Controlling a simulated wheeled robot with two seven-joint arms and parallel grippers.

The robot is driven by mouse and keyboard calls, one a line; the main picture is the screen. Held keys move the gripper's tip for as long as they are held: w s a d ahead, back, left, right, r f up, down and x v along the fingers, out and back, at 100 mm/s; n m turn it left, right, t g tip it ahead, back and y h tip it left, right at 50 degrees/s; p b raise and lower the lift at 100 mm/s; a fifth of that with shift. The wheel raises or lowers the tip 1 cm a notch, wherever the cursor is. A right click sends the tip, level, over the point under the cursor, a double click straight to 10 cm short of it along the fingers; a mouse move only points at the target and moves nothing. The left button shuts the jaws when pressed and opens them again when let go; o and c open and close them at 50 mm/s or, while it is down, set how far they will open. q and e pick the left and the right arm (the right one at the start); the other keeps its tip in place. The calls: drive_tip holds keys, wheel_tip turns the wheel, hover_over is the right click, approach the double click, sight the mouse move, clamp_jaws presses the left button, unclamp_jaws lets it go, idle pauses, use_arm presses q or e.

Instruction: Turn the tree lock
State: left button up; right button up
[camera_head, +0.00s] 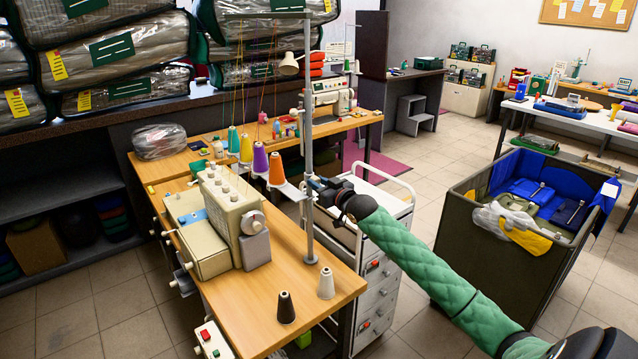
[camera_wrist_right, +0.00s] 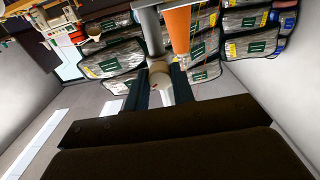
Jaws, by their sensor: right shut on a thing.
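The thread tree's grey upright pole (camera_head: 309,130) rises from the sewing table beside the cream overlock machine (camera_head: 228,215). My right gripper (camera_head: 315,184) reaches in from the right and meets the pole at about the height of the thread cones. In the right wrist view, a pale round lock knob (camera_wrist_right: 159,72) sits at the pole, between the two dark fingers of my right gripper (camera_wrist_right: 160,88), which is shut on it. The fingers mostly hide the knob in the head view. My left gripper is not in view.
An orange cone (camera_head: 277,170) and other thread cones stand close left of the pole. A black cone (camera_head: 285,307) and a white cone (camera_head: 326,283) stand on the wooden table (camera_head: 318,315). A white drawer cart (camera_head: 378,290) is beneath my right forearm; a fabric bin (camera_head: 480,250) stands right.

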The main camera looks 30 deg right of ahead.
drive_tip(key=shift+r+m, duration=0.1)
drive_tip(key=shift+m, duration=0.8)
drive_tip(key=m+p, duration=0.1)
drive_tip(key=m, duration=0.1)
drive_tip(key=shift+m, duration=0.4)
drive_tip(key=shift+m+p, duration=0.4)
drive_tip(key=shift+m, duration=0.5)
drive_tip(key=m+p, duration=0.1)
drive_tip(key=m, duration=0.1)
drive_tip(key=shift+m, duration=0.4)
drive_tip(key=m+p, duration=0.2)
drive_tip(key=m, duration=0.2)
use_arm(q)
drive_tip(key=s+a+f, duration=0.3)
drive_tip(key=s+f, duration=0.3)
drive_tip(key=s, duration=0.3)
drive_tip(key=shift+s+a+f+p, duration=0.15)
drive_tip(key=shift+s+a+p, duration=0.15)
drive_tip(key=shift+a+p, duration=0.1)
use_arm(e)
drive_tip(key=shift+m, duration=1)
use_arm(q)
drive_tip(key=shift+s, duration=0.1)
